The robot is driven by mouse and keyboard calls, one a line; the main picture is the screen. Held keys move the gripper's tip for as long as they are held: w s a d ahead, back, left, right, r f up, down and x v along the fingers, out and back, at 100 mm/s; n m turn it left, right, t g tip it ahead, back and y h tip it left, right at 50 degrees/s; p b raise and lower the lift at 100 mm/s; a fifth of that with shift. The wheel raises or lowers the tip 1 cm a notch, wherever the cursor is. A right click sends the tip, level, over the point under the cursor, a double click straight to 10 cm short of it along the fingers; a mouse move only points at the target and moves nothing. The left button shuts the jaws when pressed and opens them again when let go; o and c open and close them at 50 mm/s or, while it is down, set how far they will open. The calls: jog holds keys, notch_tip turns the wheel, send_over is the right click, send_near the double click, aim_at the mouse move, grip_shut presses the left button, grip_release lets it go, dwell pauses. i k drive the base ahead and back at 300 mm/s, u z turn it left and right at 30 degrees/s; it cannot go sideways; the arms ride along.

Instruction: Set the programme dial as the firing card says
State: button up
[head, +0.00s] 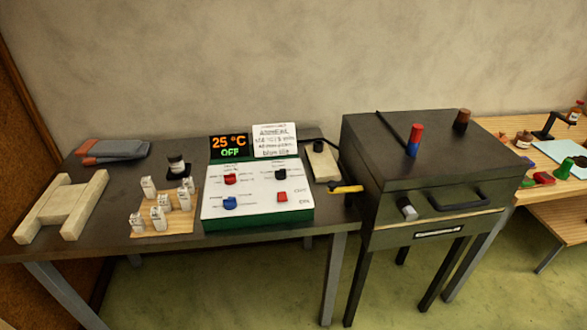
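A control box (216,215) with a white sloping face and green edges stands on the dark table. Its face carries a red knob (230,179), a black knob (280,174), a blue knob (229,203) and a red switch (282,196). Small print surrounds them, too blurred to read, so I cannot tell which is the programme dial or where it points. A display (229,147) behind reads 25 °C and OFF. The white firing card (275,140) stands beside it; its lines are too small to read surely. My gripper is not in view.
A dark kiln (435,150) with a front handle stands right of the table (95,205). A yellow-and-black tool (345,189) lies at the table's right edge. White blocks (163,205) on a board and pale bars (62,207) lie left of the box.

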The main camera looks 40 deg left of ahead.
aim_at(230, 203)
jog(key=z, duration=0.55)
jog(key=i, duration=0.8)
jog(key=u, duration=2.45)
